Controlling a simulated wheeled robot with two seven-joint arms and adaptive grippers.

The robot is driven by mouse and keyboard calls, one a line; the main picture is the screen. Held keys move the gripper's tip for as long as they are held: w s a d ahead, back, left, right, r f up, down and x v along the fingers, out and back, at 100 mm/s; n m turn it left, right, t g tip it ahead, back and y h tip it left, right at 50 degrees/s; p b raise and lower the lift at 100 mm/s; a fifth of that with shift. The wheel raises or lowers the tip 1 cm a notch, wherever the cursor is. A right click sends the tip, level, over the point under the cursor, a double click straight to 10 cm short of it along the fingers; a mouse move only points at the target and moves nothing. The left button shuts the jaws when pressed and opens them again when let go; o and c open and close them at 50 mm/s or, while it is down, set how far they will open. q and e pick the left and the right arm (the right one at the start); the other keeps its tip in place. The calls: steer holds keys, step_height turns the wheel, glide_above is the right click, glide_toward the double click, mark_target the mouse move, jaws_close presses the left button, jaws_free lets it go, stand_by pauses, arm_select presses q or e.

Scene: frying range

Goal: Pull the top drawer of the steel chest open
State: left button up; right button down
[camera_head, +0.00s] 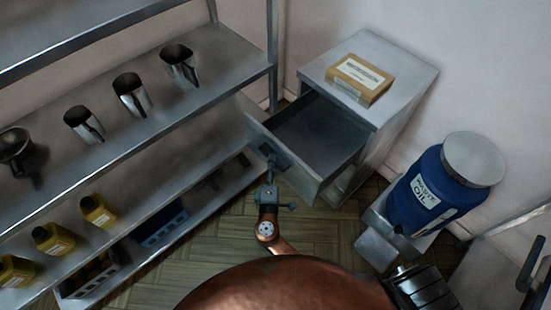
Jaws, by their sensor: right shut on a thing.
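The steel chest (386,62) stands at the back right against the wall. Its top drawer (318,130) is pulled well out toward me and looks empty inside. My right gripper (270,167) is at the drawer's front panel, shut on what seems to be its handle; the gripper hides most of the handle. My right arm reaches up to it from the bottom of the view. My left gripper is out of view.
A cardboard box (359,80) lies on the chest. A blue waste oil drum (425,190) stands right of it. A steel shelf (150,125) with several metal jugs and yellow bottles runs along the left, close to the drawer. Some wooden floor (200,265) is clear.

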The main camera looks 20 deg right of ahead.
steer(key=c, duration=2)
jaws_free()
steer(key=v, duration=1.2)
